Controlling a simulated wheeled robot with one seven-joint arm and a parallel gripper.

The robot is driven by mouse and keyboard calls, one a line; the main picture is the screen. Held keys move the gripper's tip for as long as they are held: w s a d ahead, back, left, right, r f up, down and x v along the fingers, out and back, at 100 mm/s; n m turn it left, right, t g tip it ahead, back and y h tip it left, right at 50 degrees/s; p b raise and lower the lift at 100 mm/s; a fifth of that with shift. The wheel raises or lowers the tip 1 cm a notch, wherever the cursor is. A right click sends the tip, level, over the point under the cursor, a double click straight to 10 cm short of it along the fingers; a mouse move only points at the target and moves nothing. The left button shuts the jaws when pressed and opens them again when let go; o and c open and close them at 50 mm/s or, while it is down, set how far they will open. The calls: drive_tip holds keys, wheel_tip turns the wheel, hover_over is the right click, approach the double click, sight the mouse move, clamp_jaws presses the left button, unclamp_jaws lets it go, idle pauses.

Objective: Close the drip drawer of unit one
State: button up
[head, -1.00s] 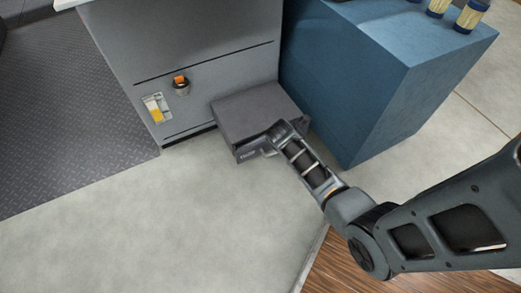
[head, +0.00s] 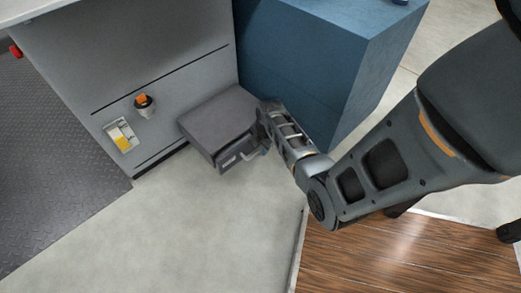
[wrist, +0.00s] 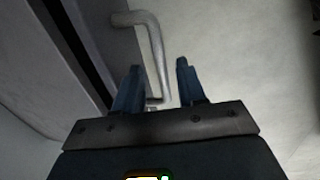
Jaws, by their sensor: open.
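The drip drawer (head: 212,120) is a dark grey box standing out from the foot of the grey unit (head: 150,60) in the head view. Its front face, with a small label, points toward the lower right. My gripper (wrist: 158,68) is at the right end of that front; in the head view my wrist hides this corner. In the wrist view the two blue fingers are apart, and the grey bar handle (wrist: 154,45) shows in the gap between them. I cannot tell whether the fingers touch it. The drawer front (wrist: 75,40) lies to the left of the handle.
A blue cabinet (head: 310,60) stands close to the right of the drawer, behind my wrist. An orange-topped knob (head: 143,102) and a yellow-and-white panel (head: 122,136) are on the unit's front. Pale floor (head: 190,230) is clear in front; wood flooring (head: 380,260) lies at lower right.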

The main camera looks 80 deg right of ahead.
drive_tip(key=shift+f, duration=0.5)
drive_tip(key=shift+c, duration=0.2)
clamp_jaws()
